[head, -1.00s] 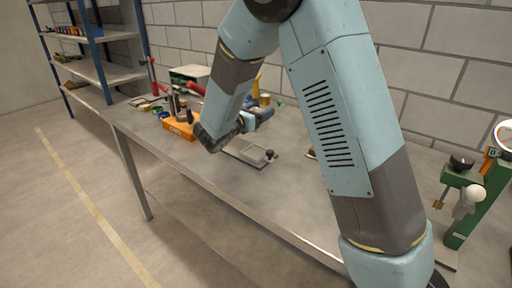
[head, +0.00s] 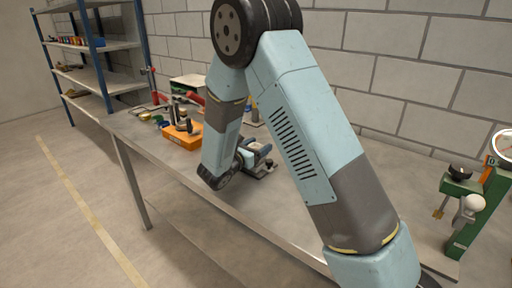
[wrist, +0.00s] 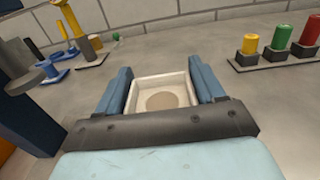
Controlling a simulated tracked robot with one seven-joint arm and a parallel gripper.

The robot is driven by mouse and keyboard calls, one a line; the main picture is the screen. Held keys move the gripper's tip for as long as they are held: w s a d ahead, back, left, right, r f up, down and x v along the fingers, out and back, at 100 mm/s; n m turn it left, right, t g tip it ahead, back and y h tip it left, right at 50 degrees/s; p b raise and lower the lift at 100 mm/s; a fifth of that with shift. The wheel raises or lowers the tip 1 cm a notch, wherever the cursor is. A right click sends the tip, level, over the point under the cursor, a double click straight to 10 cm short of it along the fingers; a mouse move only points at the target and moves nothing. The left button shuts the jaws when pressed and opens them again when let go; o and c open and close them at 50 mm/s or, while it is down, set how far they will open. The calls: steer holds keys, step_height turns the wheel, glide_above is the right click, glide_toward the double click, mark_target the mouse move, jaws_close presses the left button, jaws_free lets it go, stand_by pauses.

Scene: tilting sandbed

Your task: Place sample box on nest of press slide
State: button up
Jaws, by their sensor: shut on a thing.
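In the wrist view the pale, square, open-topped sample box (wrist: 160,85) sits between the blue fingers of my gripper (wrist: 160,90), which is shut on its sides. A round tan patch shows inside it. In the head view my gripper (head: 254,154) is low over the bench, at the flat plate with a black knob (head: 271,164). My arm and gripper hide most of that plate, and the box cannot be made out there. I cannot tell whether the box touches the plate, or whether the plate is the press slide.
A green stand with a dial (head: 475,205) is at the right. An orange tool holder (head: 183,137) stands left of my gripper. Coloured cylinders (wrist: 277,40) stand at the right in the wrist view. Bare bench (head: 290,215) lies in front.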

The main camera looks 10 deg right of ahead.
steer(key=o, duration=1.2)
